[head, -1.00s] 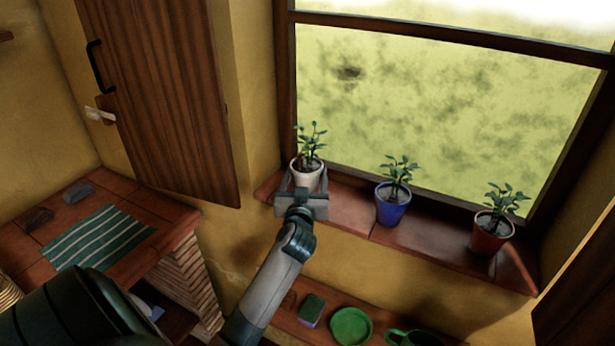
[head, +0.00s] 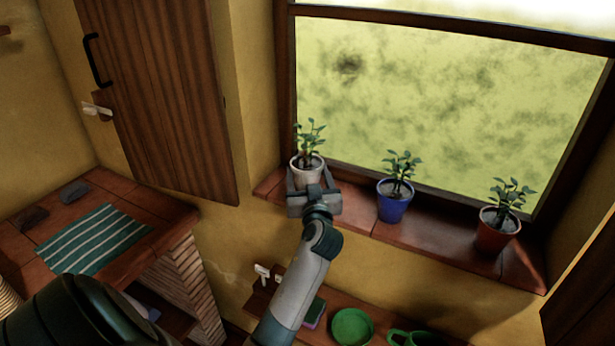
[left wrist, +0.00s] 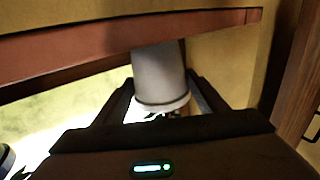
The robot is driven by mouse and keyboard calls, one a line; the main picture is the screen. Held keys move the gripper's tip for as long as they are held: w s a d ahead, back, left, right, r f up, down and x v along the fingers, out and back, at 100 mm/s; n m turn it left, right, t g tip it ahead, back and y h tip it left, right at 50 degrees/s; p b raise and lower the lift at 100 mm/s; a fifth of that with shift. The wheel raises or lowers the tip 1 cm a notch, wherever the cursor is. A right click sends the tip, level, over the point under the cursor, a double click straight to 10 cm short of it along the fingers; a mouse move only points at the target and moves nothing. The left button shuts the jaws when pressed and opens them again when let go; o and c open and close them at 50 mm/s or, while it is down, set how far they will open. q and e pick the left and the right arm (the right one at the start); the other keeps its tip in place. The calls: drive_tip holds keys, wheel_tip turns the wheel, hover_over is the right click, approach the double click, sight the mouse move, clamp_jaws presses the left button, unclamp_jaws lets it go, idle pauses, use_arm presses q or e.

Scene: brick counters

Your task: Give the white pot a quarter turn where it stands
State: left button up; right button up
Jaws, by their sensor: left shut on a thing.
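The white pot (head: 307,173), with a leafy green plant in it, stands upright at the left end of the brick windowsill (head: 350,212). My left gripper (head: 307,180) reaches it from the front and is shut on it, one finger on each side. In the left wrist view, which is upside down, the white pot (left wrist: 160,78) sits between the two dark fingers, against the reddish sill (left wrist: 120,38). The gripper body hides part of the pot's front in the head view. My right gripper is not in view.
A blue pot (head: 393,203) and a red-brown pot (head: 495,231), both with plants, stand further right on the sill. The window (head: 440,110) is close behind. Below are a green plate (head: 351,327) and a green mug (head: 408,338). A striped cloth (head: 95,240) lies on the left counter.

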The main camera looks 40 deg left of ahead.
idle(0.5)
use_arm(q)
drive_tip(key=o, duration=1.5)
drive_tip(key=shift+f, duration=0.15)
